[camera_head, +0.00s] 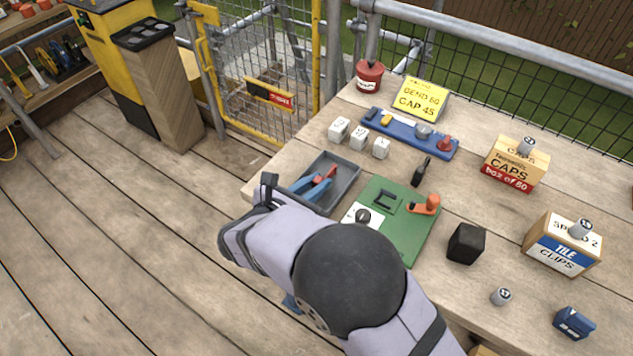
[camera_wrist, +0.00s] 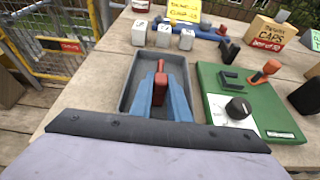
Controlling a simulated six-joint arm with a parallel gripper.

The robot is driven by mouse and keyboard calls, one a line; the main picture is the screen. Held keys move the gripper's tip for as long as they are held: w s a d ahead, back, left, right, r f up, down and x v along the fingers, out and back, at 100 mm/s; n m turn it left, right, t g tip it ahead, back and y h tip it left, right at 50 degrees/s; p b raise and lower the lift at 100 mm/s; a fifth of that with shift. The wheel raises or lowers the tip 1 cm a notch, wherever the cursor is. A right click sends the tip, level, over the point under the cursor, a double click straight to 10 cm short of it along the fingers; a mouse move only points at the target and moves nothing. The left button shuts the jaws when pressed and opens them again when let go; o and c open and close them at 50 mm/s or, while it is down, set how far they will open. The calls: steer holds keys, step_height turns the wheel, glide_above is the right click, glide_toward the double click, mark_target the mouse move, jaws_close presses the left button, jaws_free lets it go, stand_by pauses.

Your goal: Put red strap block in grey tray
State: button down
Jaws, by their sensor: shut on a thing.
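The grey tray (camera_head: 351,172) lies on the wooden bench, left of a green board. It also shows in the wrist view (camera_wrist: 128,80). My gripper (camera_head: 314,186) has blue fingers and is shut on the red strap block (camera_wrist: 160,91). In the wrist view, my gripper (camera_wrist: 159,100) holds the block between both fingers, with a thin red part pointing away. The block is within the tray's outline in both views. I cannot tell whether it touches the tray floor. The fingers hide the block's sides and part of the tray.
The green board (camera_head: 412,238) carries an orange clamp (camera_head: 425,205) and a black knob. Three white blocks (camera_head: 360,138) and a blue rack (camera_head: 400,130) stand behind the tray. A black cube (camera_head: 466,243) and boxes (camera_head: 515,165) are to the right. The bench edge is left of the tray.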

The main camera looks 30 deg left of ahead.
steer(key=shift+f, duration=0.15)
steer(key=c, duration=1.7)
jaws_free()
steer(key=shift+s+r, duration=0.15)
steer(key=shift+r, duration=0.1)
steer(key=b+v, duration=0.1)
steer(key=v, duration=1)
steer(key=shift+s+r, duration=0.2)
steer(key=shift+s, duration=0.15)
